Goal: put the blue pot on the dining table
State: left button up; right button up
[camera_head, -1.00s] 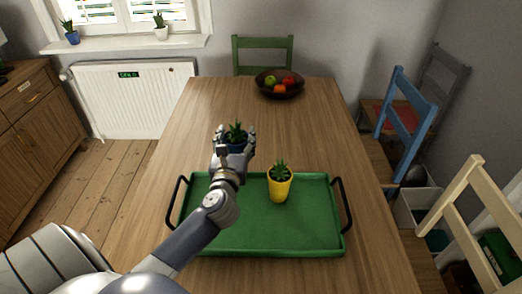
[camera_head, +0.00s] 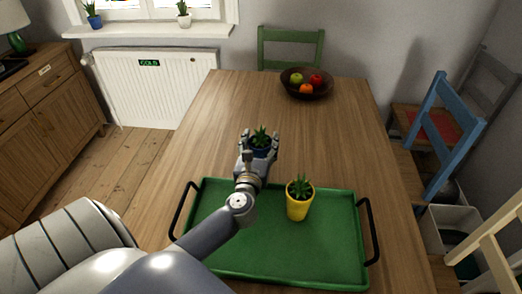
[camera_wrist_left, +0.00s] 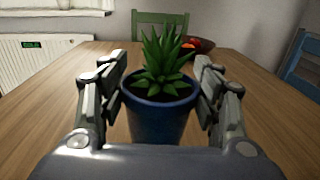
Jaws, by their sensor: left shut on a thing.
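The blue pot (camera_head: 261,151) holds a small green succulent. My left gripper (camera_head: 259,146) is shut on it, just beyond the far edge of the green tray. In the left wrist view the blue pot (camera_wrist_left: 160,118) is upright between the two fingers (camera_wrist_left: 160,95). The dining table (camera_head: 200,145) is a long wooden one, and the pot is over its bare middle. I cannot tell whether the pot's base touches the wood. Another blue pot (camera_head: 95,21) stands on the windowsill. My right gripper is not in view.
A green tray (camera_head: 262,250) with black handles lies on the near part of the table, with a yellow potted plant (camera_head: 299,205) on it. A dark fruit bowl (camera_head: 306,88) stands at the far end. Chairs, a green one (camera_head: 290,40) and a blue one (camera_head: 452,125), stand around the table.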

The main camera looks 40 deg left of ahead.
pick_arm(q)
jog(key=shift+f, duration=1.2)
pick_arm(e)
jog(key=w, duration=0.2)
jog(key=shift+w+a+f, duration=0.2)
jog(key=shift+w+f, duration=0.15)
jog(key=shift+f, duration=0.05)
